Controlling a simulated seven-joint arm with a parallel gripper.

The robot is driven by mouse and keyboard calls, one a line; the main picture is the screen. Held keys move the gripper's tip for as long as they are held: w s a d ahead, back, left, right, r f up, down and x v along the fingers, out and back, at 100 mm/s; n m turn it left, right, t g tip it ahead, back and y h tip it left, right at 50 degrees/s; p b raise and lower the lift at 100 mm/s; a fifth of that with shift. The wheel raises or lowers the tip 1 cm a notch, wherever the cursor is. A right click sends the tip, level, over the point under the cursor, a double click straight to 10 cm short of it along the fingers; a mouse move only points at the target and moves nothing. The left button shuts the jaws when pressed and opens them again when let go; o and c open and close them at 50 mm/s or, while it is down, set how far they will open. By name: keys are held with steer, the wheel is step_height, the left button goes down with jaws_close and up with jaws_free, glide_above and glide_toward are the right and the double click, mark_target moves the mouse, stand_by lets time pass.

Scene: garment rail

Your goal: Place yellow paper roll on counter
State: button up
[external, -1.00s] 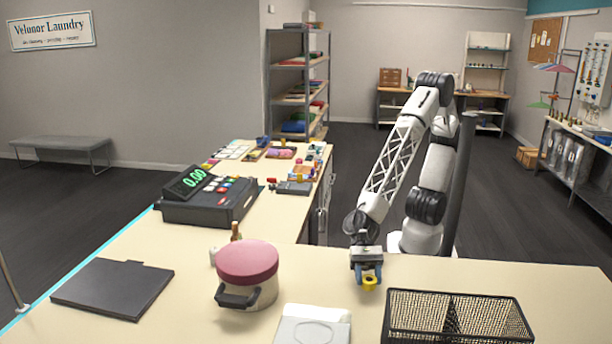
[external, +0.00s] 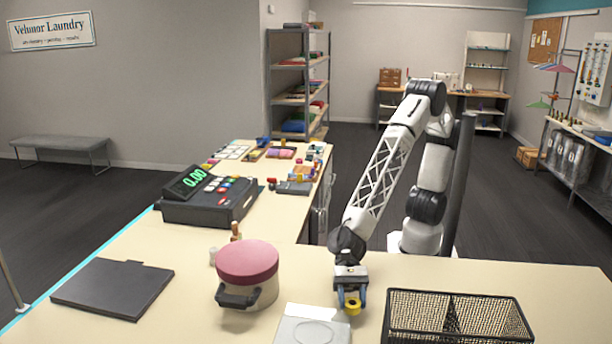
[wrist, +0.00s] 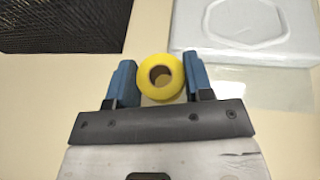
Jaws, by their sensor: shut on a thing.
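The yellow paper roll (external: 352,308) is between the blue fingers of my gripper (external: 351,298), over the cream counter (external: 570,290). In the wrist view the roll (wrist: 161,77) shows its round end and dark centre hole, with a blue finger of my gripper (wrist: 160,84) on each side. My gripper is shut on it. The roll is low, close to the counter top; I cannot tell whether it touches the surface.
A white device (external: 312,326) lies just left of the roll, and a black mesh basket (external: 458,318) stands to its right. A pink-lidded pot (external: 247,272) is further left. A dark flat pad (external: 113,288) and a cash register (external: 208,197) lie beyond. The counter's right end is clear.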

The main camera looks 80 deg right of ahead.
mark_target(351, 318)
steer(key=shift+f, duration=0.1)
steer(key=shift+f, duration=1.7)
steer(key=shift+f, duration=0.1)
steer(key=o, duration=0.9)
steer(key=shift+w+d+r, duration=0.15)
steer(key=shift+d+r, duration=0.25)
steer(key=shift+d, duration=0.15)
steer(key=v, duration=1)
steer(key=shift+d+r, duration=0.15)
steer(key=shift+d, duration=0.2)
